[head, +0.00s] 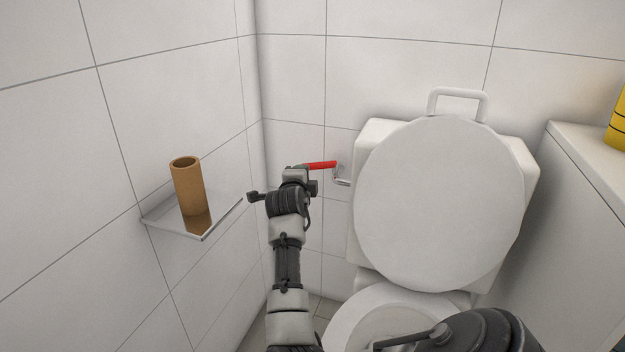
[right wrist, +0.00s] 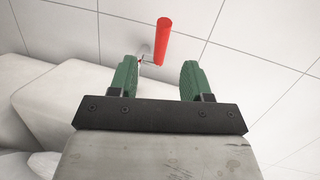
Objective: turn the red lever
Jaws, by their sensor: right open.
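The red lever (head: 321,165) sticks out to the left of the toilet tank on a bent metal stem. My right gripper (head: 298,178) is beside the lever's left end in the head view, its fingers hidden by the hand and wrist. In the right wrist view the red lever (right wrist: 163,40) stands upright in the picture, in the gap between and beyond the green fingertips of my right gripper (right wrist: 157,77). That gripper is open and empty, with a gap on both sides of the lever. My left gripper is not in view.
The toilet tank (head: 530,150) and raised round lid (head: 440,205) stand right of the lever. A wall shelf (head: 222,220) with a brown cardboard tube (head: 188,187) is at left. Tiled walls meet close behind the hand. A white ledge (head: 590,150) holds a yellow object (head: 618,125).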

